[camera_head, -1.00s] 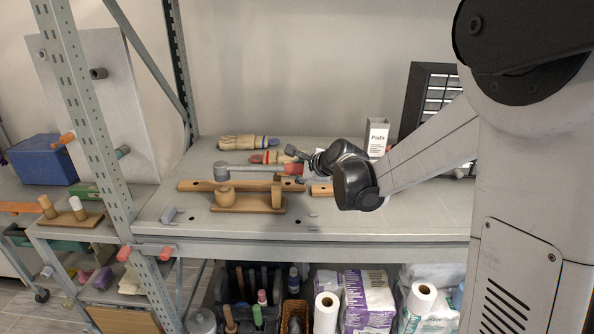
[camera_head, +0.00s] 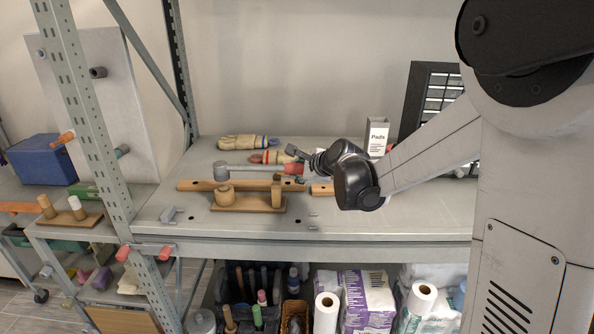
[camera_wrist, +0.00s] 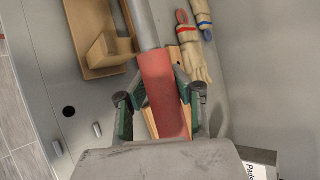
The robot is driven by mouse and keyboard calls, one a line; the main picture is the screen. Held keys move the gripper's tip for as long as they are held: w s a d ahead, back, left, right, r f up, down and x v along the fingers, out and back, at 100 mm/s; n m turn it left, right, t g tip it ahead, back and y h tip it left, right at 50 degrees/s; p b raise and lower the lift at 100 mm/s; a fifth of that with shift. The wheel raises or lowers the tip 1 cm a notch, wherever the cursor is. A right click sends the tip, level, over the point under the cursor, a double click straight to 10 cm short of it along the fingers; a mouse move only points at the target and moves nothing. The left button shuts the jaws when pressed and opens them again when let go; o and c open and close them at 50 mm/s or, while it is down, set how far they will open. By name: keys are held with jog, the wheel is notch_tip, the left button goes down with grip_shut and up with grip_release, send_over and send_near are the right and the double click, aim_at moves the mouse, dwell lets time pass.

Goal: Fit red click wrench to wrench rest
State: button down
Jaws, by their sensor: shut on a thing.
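The red click wrench (camera_head: 245,171) has a grey shaft, a dark grey head at its left end and a red handle. It lies roughly level, its head over or just behind the left post of the wrench rest. The wrench rest (camera_head: 250,209) is a wooden base with a round left post and a blockier right post. My gripper (camera_wrist: 160,95) is shut on the red handle (camera_wrist: 163,92). In the wrist view the shaft runs up past the rest (camera_wrist: 97,72); the wrench head is out of view. My wrist partly hides the gripper in the head view.
A long wooden bar (camera_head: 196,186) lies behind the rest, below the wrench. Gloves (camera_head: 243,142) lie at the back of the shelf (camera_head: 345,224). A Pads box (camera_head: 377,136) and a black drawer cabinet (camera_head: 413,100) stand right. A rack upright (camera_head: 85,110) is at left.

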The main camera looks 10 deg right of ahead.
jog(key=shift+f+b, duration=1.6)
jog(key=shift+f, duration=0.35)
jog(key=c, duration=1)
grip_release()
